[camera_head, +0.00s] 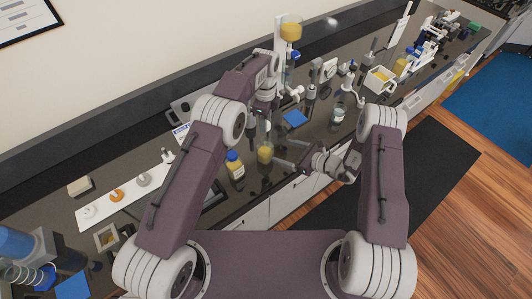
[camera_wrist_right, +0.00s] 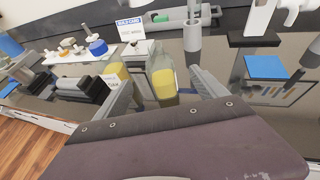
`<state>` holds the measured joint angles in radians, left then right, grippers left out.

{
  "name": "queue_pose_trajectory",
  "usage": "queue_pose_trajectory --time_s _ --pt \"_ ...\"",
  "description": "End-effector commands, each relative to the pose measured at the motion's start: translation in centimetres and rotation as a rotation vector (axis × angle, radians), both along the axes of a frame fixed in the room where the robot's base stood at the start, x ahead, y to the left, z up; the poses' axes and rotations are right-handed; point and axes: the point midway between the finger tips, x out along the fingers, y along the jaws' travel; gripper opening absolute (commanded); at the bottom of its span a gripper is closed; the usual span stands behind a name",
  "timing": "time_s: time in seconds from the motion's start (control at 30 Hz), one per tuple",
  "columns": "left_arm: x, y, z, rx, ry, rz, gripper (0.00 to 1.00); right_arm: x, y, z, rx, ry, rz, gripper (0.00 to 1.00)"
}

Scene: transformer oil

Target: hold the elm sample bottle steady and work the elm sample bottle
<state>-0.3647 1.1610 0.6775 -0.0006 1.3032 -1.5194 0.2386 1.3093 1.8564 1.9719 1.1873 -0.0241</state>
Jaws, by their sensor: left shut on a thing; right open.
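The elm sample bottle, as I take it, is the clear bottle with yellow liquid in its lower part (camera_head: 265,155); it also shows in the right wrist view (camera_wrist_right: 164,84). My left gripper (camera_head: 266,108) reaches down from above and is shut at its clear upper part; my arm partly hides the contact. My right gripper (camera_head: 282,153) is low, to the right of the bottle, and open. In the right wrist view its two fingers (camera_wrist_right: 167,90) stand apart on either side of the bottle, with visible gaps.
A blue-capped yellow bottle (camera_head: 235,165) stands close by on the left. A blue pad (camera_head: 295,117) and a glass jar (camera_head: 338,114) lie to the right. A white tray strip (camera_head: 128,190) holds small items farther left. The dark counter's front edge is near my right gripper.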

Motion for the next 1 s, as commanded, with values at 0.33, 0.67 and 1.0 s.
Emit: queue_pose_trajectory --time_s 0.33,0.67,1.0 --pt "0.0 0.0 0.0 0.000 0.000 0.000 0.00 3.6 5.3 -2.6 0.000 -0.001 0.006 0.82" --pt "0.0 0.0 0.0 0.000 0.000 0.000 0.00 5.6 7.9 -4.0 0.000 0.000 0.003 0.82" --pt "0.0 0.0 0.0 0.000 0.000 0.000 0.00 5.7 8.0 -4.0 0.000 0.000 0.002 0.73"
